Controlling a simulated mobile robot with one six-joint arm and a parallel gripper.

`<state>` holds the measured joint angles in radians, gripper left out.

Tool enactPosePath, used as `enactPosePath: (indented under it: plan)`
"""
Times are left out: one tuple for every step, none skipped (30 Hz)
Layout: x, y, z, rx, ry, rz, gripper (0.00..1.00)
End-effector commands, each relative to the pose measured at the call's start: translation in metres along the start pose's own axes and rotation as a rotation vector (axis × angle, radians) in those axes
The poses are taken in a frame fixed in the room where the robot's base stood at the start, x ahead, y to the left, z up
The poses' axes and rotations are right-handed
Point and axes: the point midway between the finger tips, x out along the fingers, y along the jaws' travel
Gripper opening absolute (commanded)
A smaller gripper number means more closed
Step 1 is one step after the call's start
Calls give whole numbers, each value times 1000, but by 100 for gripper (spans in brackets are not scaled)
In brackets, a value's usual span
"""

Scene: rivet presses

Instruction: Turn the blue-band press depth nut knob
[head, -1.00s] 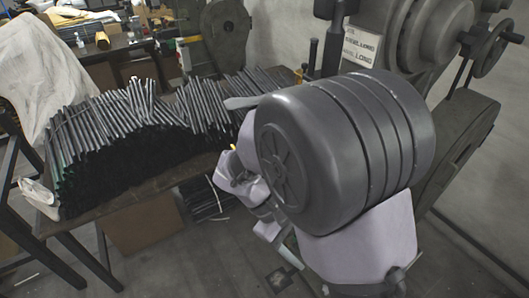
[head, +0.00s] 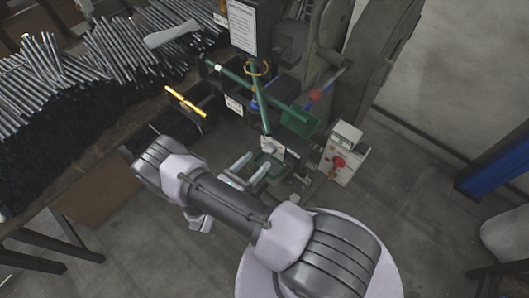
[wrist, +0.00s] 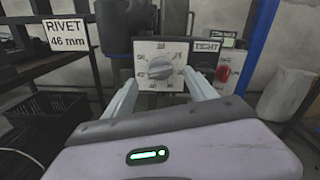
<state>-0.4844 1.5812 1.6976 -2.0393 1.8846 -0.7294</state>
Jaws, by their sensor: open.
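A grey depth nut knob (wrist: 160,68) sits on a pale dial plate (wrist: 152,52) with numbers around it, straight ahead in the wrist view. In the head view a small pale knob (head: 268,143) shows on the press front. My gripper (wrist: 160,78) is open, its fingers reaching toward the plate on the left and right of the knob. I cannot tell whether they touch it. In the head view my gripper (head: 260,163) is just in front of the press.
A control box (head: 343,152) with a red button stands right of the press; the button (wrist: 223,73) also shows in the wrist view. A "TIGHT" sign (wrist: 207,47) is beside the dial. A rod table (head: 150,112) lies left. Open floor (head: 420,190) is at right.

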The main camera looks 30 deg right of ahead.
Motion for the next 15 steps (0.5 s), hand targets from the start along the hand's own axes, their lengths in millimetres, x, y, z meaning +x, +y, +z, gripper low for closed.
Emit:
enactPosePath:
  plan:
    - [14, -1, -2, 0, 1, -6, 65]
    - [20, -1, -2, 0, 1, -6, 65]
    - [28, -1, -2, 0, 1, -5, 65]
    - [34, -1, -2, 0, 1, -4, 65]
    - [39, -1, -1, 0, 1, -4, 65]
    - [44, 0, -1, 0, 1, -2, 65]
    - [47, 0, -1, 0, 1, -3, 65]
    - [50, 0, -1, 1, 1, -2, 65]
    - [52, 0, 0, 1, 0, -1, 65]
    - [54, 0, 0, 1, 0, -1, 65]
    - [55, 0, 0, 1, 0, -1, 65]
    - [56, 0, 0, 1, 0, -1, 65]
    - [57, 0, 0, 1, 0, -1, 65]
    - [57, 0, 0, 1, 0, 0, 65]
    - [57, 0, 0, 1, 0, 0, 65]
